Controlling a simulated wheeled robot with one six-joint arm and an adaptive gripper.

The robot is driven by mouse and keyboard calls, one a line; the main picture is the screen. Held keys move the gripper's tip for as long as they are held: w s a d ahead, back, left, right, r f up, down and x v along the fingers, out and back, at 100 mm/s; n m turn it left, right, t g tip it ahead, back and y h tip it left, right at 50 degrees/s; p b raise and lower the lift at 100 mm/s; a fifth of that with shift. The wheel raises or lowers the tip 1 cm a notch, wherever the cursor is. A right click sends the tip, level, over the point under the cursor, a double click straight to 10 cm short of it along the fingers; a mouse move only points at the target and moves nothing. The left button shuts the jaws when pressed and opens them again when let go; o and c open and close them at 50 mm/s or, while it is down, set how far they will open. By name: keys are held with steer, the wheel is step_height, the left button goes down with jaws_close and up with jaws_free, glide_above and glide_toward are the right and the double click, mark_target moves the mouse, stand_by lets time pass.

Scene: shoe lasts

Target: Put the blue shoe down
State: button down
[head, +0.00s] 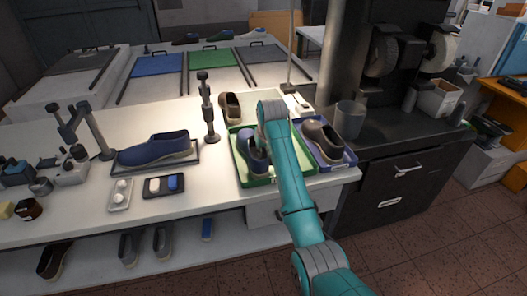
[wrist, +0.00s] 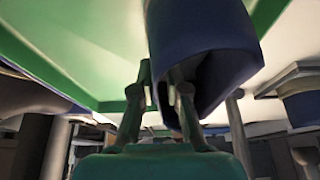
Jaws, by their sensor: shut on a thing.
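A dark blue shoe (head: 252,157) is at the green tray (head: 240,178) on the bench, its toe pointing toward the front. I cannot tell whether its sole touches the tray floor. In the wrist view the same shoe (wrist: 205,28) hangs into the picture beside the green tray surface (wrist: 55,50). My gripper (wrist: 161,88) is shut on the shoe's collar edge, one finger outside and one inside the opening. In the head view my arm hides the gripper and part of the shoe.
Another blue shoe (head: 155,148) lies on a dark stand at left. A brown-grey shoe (head: 322,138) fills the blue tray (head: 342,163) close at right. A brown shoe (head: 230,107) stands behind, and a dark post (head: 209,115) rises at left. A grey cup (head: 348,120) is farther right.

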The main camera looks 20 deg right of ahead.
steer(key=c, duration=1.2)
jaws_free()
steer(key=v, duration=1.2)
steer(key=shift+s, duration=0.1)
